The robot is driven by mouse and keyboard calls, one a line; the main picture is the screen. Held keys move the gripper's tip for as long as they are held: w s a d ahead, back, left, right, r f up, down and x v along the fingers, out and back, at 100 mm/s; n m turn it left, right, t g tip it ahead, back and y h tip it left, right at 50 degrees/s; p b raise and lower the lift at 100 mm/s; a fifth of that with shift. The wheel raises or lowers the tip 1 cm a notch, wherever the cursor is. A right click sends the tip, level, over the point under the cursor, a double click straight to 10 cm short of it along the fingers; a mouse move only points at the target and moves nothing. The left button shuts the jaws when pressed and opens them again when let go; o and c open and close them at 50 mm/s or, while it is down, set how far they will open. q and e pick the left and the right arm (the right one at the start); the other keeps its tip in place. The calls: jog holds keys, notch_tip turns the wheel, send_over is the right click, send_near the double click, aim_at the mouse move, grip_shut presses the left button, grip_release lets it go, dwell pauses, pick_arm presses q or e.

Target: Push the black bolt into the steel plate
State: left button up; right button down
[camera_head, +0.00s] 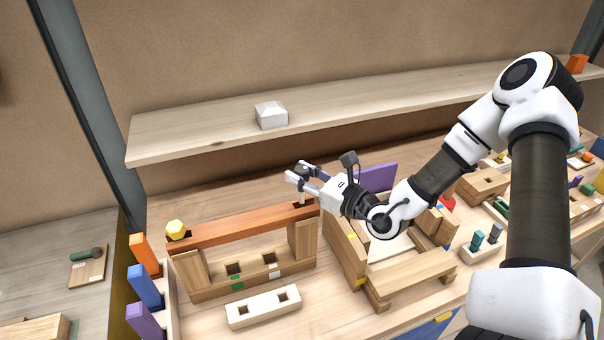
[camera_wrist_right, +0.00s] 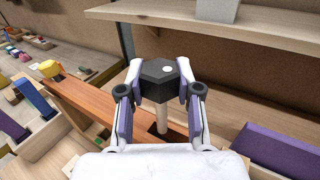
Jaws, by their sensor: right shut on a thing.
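The black bolt (camera_head: 304,168) has a dark hexagonal head and a pale shank. My right gripper (camera_head: 300,174) is shut on its head, which also shows between the fingers in the right wrist view (camera_wrist_right: 160,78). The bolt is roughly upright above the right end of a reddish-brown bar (camera_head: 235,227). Its shank reaches down to a dark hole there, and the head stands well above the bar. How deep the tip sits is hard to tell. No grey steel plate is plain to see; the bar (camera_wrist_right: 110,118) is wood-coloured. My left gripper is out of view.
A yellow bolt head (camera_head: 177,229) sits at the bar's left end. Wooden uprights (camera_head: 302,240) carry the bar. A pale two-hole block (camera_head: 263,306) lies in front. A shelf (camera_head: 200,130) with a white box (camera_head: 271,115) runs behind. A purple panel (camera_head: 378,177) stands right of the gripper.

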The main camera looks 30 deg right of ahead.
aim_at(304, 199)
jog(key=shift+f+b, duration=2.95)
jog(key=shift+f, duration=0.45)
jog(key=c, duration=0.7)
grip_release()
notch_tip(304, 199, up, 10)
jog(key=shift+r, duration=0.1)
